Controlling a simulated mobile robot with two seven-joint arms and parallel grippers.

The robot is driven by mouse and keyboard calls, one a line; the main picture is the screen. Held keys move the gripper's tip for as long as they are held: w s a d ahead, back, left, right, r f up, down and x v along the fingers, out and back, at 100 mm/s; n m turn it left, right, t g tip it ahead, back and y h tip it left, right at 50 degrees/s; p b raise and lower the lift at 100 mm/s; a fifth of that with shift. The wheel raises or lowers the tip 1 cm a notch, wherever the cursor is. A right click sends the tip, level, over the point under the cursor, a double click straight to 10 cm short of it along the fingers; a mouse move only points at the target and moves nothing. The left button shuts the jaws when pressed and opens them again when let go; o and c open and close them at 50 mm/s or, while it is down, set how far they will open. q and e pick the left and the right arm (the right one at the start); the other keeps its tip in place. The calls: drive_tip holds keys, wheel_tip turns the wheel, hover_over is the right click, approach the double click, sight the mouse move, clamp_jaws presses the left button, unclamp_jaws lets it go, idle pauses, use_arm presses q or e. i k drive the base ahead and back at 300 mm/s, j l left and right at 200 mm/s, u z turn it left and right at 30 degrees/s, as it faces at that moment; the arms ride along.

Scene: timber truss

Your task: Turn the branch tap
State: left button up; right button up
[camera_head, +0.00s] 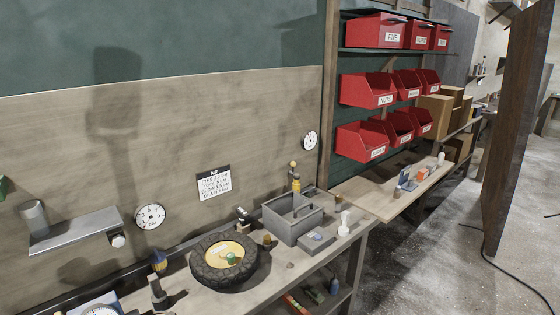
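I cannot tell for sure which fitting is the branch tap. A yellow-topped upright fitting (294,178) stands at the wall behind the grey tote, and a small round gauge (310,140) is on the wall to its right. A dark fitting with a pale end (243,215) sits at the wall behind the tyre. A blue and yellow fitting (158,262) stands farther left. A larger dial gauge (150,216) is on the wall above it. Handle positions are too small to read. Neither of my grippers is in view.
A tyre with a yellow hub (208,276) lies on the bench, beside a grey divided tote (280,225). A grey wall shelf (75,232) juts out at left. A printed sign (214,183) hangs on the wall. Red bins (370,90) fill a rack at right. A dark upright panel (515,120) stands farther right.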

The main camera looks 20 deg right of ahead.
sight(293, 163)
drive_tip(key=i+l+u, duration=0.25)
drive_tip(key=l, duration=0.45)
drive_tip(key=i+l+u, duration=0.2)
drive_tip(key=l, duration=0.55)
drive_tip(key=l+u, duration=0.25)
drive_tip(key=l, duration=0.45)
